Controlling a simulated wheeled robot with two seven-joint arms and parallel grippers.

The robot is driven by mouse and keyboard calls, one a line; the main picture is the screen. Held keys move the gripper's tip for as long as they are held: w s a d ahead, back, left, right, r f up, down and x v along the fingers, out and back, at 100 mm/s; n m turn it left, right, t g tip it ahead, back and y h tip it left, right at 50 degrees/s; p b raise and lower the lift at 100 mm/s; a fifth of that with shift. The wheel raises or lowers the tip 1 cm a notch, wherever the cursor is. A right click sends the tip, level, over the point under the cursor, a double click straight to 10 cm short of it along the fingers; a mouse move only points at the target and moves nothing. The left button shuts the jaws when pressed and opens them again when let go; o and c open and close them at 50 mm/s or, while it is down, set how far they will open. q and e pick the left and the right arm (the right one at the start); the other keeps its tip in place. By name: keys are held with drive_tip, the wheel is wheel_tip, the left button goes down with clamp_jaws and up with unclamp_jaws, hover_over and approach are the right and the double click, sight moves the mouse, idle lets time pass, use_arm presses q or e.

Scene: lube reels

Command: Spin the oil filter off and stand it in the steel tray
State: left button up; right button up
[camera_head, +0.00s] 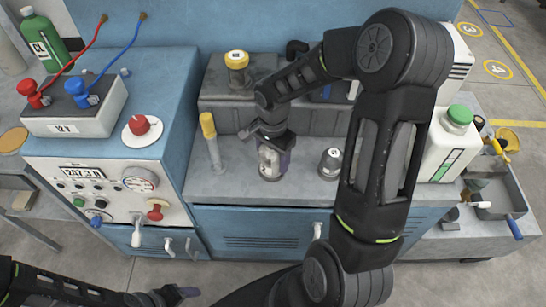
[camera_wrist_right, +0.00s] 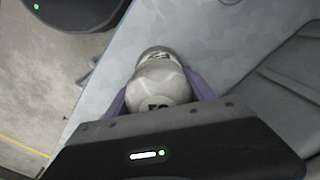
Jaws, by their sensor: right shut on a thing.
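The pale oil filter (camera_head: 267,167) is at the front of the grey bench top, between the purple fingers of my right gripper (camera_head: 273,154). The right gripper is shut on it from above. In the right wrist view the filter (camera_wrist_right: 160,84) shows pale with dark marks, a finger on each side, and a rounded grey part beyond it. I cannot tell whether the filter is still seated. The steel tray (camera_head: 512,188) is at the far right, with things in it. My left gripper (camera_head: 181,293) is low at the left, empty; its jaw gap is not clear.
A yellow-topped post (camera_head: 209,136) stands left of the filter, and a small silver canister (camera_head: 330,163) stands right of it. A white jug with a green cap (camera_head: 448,145) stands between my right arm and the tray. A control panel (camera_head: 100,196) is at left.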

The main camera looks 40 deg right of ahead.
drive_tip(key=shift+c, duration=0.9)
drive_tip(key=n, duration=0.3)
drive_tip(key=shift+n+p, duration=0.35)
drive_tip(key=shift+n, duration=0.05)
drive_tip(key=shift+w+n, duration=0.1)
drive_tip(key=shift+n, duration=0.6)
drive_tip(key=n+p, duration=0.1)
drive_tip(key=n, duration=0.1)
drive_tip(key=shift+a+n, duration=0.1)
drive_tip(key=shift+n, duration=0.3)
drive_tip(key=shift+f+n, duration=0.1)
drive_tip(key=shift+n, duration=1)
